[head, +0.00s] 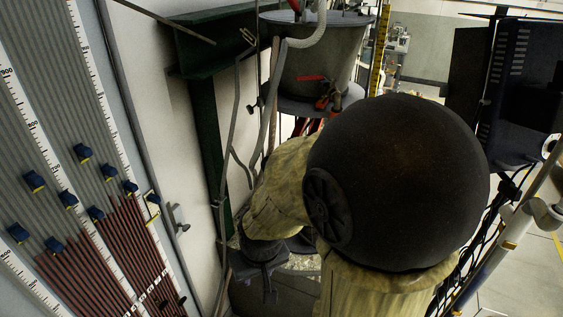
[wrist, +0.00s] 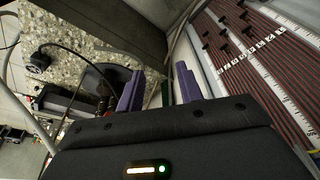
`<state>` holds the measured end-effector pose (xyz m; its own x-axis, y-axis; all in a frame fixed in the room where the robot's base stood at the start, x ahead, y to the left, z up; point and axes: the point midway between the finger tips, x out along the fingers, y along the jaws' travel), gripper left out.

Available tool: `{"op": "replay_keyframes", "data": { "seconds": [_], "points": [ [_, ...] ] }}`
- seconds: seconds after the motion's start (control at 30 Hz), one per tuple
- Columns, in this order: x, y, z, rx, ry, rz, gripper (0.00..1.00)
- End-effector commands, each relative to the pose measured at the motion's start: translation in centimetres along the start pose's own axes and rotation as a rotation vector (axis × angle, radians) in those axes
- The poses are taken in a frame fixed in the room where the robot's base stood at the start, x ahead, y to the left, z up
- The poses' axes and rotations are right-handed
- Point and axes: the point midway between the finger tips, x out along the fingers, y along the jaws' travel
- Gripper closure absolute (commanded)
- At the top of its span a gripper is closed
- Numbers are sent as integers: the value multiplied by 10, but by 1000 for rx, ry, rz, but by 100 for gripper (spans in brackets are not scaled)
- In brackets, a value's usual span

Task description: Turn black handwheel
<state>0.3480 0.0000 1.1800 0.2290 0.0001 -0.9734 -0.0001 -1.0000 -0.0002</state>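My gripper (wrist: 158,82) shows in the wrist view with its two purple fingers well apart and nothing between them. A dark round shape (wrist: 106,74), which may be the black handwheel, lies just left of the left finger and is partly hidden by it. I cannot tell whether they touch. In the head view my gripper (head: 268,288) points down below my beige arm, and its fingertips are not clear. I cannot make out the handwheel in the head view; my arm covers much of the middle.
A panel of measuring tubes (head: 75,170) with blue clips stands at the left. A grey tank (head: 318,62) with a red-handled valve (head: 325,98) stands at the back. A green beam (head: 205,130) and hoses run beside my arm. A black monitor (head: 520,85) is at the right.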

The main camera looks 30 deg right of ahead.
Motion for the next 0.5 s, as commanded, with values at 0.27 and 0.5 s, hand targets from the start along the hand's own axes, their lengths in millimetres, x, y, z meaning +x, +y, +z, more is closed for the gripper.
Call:
{"op": "replay_keyframes", "data": {
  "seconds": [0.27, 0.5],
  "points": [
    [0, -1, -1, 1, 3, -1, 48],
    [19, -16, -38, 60, 133, -38, 4]
  ]
}}
